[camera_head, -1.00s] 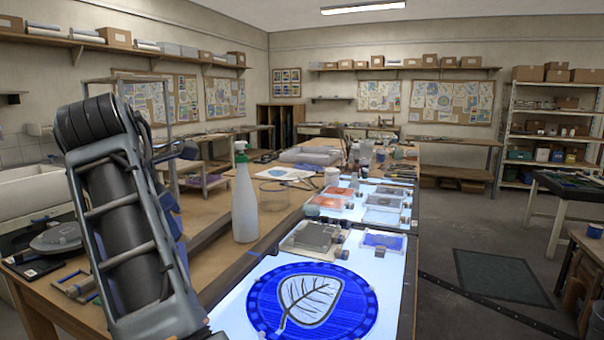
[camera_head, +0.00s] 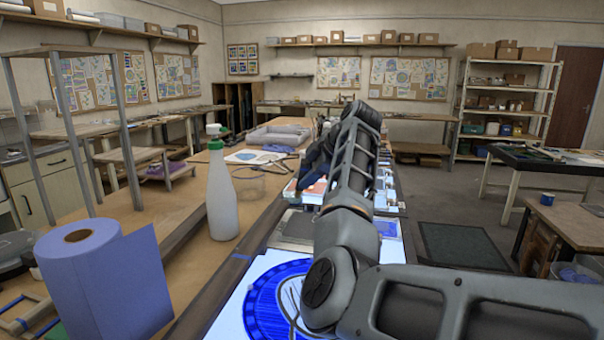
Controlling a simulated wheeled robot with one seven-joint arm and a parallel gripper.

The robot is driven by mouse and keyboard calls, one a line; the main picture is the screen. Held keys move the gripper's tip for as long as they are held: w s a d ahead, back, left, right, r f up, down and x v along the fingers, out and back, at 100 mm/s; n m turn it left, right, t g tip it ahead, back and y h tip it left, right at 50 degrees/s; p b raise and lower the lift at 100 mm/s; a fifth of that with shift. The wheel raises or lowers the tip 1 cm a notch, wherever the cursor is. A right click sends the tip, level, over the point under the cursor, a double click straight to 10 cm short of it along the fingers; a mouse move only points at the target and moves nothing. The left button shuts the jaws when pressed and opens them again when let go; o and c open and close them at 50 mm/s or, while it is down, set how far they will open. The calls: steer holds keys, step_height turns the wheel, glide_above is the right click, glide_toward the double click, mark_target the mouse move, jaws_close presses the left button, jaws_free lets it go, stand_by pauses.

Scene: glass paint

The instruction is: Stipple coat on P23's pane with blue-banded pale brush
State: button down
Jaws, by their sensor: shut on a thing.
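My gripper (camera_head: 310,172) is the dark shape beyond my forearm, low over the far part of the lit table. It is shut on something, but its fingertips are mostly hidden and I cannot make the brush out. An orange pane (camera_head: 314,192) lies close below it. A blue pane (camera_head: 387,229) lies right of my arm, and a grey pane (camera_head: 297,226) lies left of it. No label reading P23 is legible, so I cannot tell which pane is P23's. The large blue round panel (camera_head: 262,300) with a leaf is partly covered by my arm.
A white spray bottle (camera_head: 222,200) with a green neck stands left of the lit table. A blue paper roll (camera_head: 100,280) stands at the front left. A clear round tub (camera_head: 250,183) and a grey tray (camera_head: 278,135) stand farther back. Floor at the right is open around a dark mat (camera_head: 468,248).

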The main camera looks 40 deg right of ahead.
steer(key=f+b, duration=0.1)
steer(key=f, duration=0.1)
steer(key=f+b, duration=0.3)
steer(key=shift+d+f, duration=0.25)
steer(key=shift+f, duration=0.05)
steer(key=s+a, duration=0.1)
steer(key=s, duration=0.1)
steer(key=s+a+p, duration=0.1)
steer(key=s, duration=0.1)
steer(key=s+a+r+p, duration=0.1)
steer(key=s, duration=0.1)
steer(key=shift+s+a, duration=0.15)
steer(key=shift+s, duration=0.25)
steer(key=shift+f+p, duration=0.2)
steer(key=shift+p, duration=0.15)
steer(key=shift+f, duration=0.55)
stand_by(1.1)
steer(key=shift+p, duration=0.3)
